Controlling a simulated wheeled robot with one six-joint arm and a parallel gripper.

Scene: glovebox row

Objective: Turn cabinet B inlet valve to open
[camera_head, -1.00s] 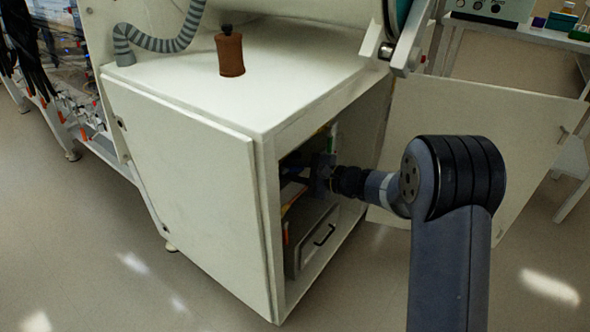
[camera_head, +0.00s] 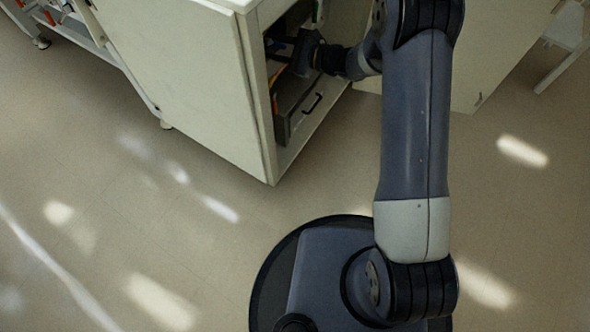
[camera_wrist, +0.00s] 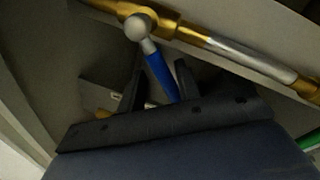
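In the wrist view a valve with a blue lever (camera_wrist: 160,75) hangs from a rounded silver hub (camera_wrist: 138,27) on a brass and silver pipe (camera_wrist: 235,62). The lever slants down and right from the hub, between the two dark fingers of my gripper (camera_wrist: 160,70). The fingers are apart, with visible gaps beside the lever; contact cannot be made out. In the head view my gripper (camera_head: 305,52) is inside the open cabinet (camera_head: 190,85), and the valve is not clearly visible. No cabinet letter is readable.
A grey drawer with a dark handle (camera_head: 312,103) sits low in the cabinet, below my gripper. The open cabinet door (camera_head: 495,55) stands to the right. In the wrist view a small pale tag (camera_wrist: 115,97) shows beside the left finger. Floor in front is clear.

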